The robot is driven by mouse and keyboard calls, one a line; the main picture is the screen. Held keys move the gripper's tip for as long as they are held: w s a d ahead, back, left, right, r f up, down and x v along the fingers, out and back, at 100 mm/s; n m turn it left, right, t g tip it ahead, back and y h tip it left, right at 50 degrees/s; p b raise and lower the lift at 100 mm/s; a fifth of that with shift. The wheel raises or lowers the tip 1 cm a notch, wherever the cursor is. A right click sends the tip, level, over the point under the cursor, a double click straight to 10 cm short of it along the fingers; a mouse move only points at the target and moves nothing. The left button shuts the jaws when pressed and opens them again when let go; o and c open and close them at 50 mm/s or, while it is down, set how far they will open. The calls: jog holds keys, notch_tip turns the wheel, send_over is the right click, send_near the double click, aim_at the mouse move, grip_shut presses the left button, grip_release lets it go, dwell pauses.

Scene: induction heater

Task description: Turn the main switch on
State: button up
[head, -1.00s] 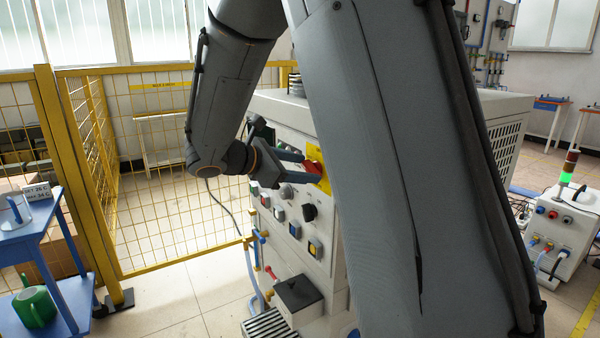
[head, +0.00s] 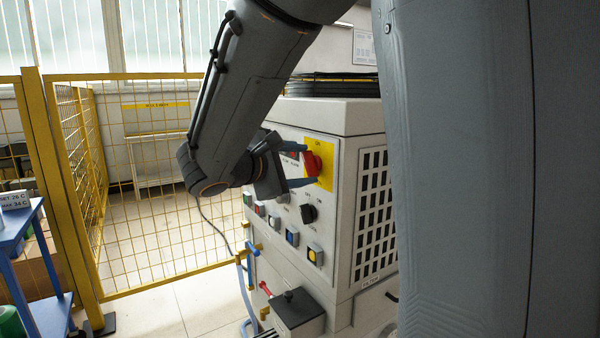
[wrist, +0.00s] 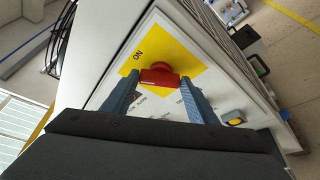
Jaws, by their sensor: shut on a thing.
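The main switch is a red rotary handle (head: 312,163) on a yellow plate (head: 325,150) at the upper right of the heater's front panel. In the wrist view the red handle (wrist: 160,76) lies crosswise between my fingertips, and the word ON is on the yellow plate (wrist: 142,57) beyond it. My gripper (head: 301,165) reaches in from the left, with one blue-grey finger above the handle and one below. It is shut on the handle. The wrist view shows my gripper (wrist: 158,88) with a finger at each end of the handle.
Below the switch are a black selector knob (head: 309,213) and several coloured push buttons (head: 292,237). A small black-topped box (head: 298,308) juts out low on the heater's front. A yellow mesh fence (head: 150,220) and a blue cart (head: 40,260) stand to the left.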

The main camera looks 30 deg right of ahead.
dwell(0.4)
jog(key=o, duration=1)
jog(key=shift+o, duration=0.2)
jog(key=v, duration=0.7)
jog(key=shift+s+a, duration=0.2)
jog(key=shift+a, duration=0.15)
